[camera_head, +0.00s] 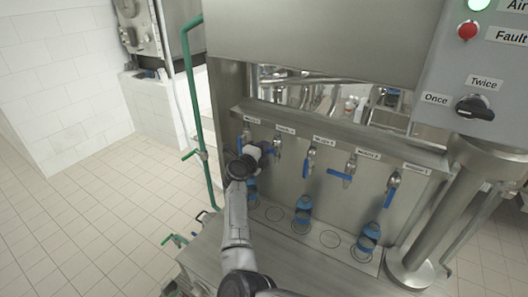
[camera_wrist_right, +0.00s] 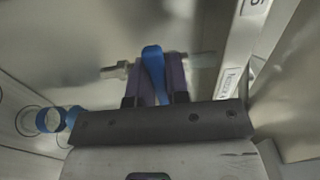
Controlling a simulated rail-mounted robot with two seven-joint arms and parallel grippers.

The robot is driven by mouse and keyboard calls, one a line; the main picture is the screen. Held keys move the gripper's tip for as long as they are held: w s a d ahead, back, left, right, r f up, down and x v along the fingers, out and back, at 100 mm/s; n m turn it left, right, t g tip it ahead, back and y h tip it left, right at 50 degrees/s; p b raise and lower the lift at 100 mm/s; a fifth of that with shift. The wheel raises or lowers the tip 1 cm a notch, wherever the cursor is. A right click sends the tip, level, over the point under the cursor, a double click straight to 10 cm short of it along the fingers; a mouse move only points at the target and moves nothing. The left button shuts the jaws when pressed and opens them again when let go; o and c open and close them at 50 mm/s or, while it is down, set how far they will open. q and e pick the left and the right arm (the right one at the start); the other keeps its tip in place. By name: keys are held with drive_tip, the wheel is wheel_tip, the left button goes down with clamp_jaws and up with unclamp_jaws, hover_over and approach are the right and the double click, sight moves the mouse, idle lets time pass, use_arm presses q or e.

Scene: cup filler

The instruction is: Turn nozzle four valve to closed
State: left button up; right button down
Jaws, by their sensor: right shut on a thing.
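The nozzle four valve (camera_head: 277,146) is the second from the left on the steel filler panel, under a small white label. My right gripper (camera_head: 267,149) is at this valve in the head view. In the right wrist view the blue valve handle (camera_wrist_right: 153,68) stands between the purple fingers of my right gripper (camera_wrist_right: 160,82), which are shut on it. The metal valve body (camera_wrist_right: 115,71) shows behind the fingers. In the head view the gripper hides most of the handle, so its exact angle is hard to tell. My left gripper is not in view.
Other blue-handled valves flank it: one at left (camera_head: 246,136), and three at right, the nearest (camera_head: 310,160) handle down, the middle one (camera_head: 347,172) sideways. Blue cups (camera_head: 303,209) stand on the ledge below. A green pipe (camera_head: 197,100) runs left; a control box (camera_head: 470,80) hangs right.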

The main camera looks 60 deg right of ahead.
idle(0.5)
drive_tip(key=c, duration=1.1)
unclamp_jaws()
drive_tip(key=a+b, duration=0.3)
drive_tip(key=a, duration=1)
drive_tip(key=shift+s+a, duration=0.35)
drive_tip(key=shift+a, duration=0.05)
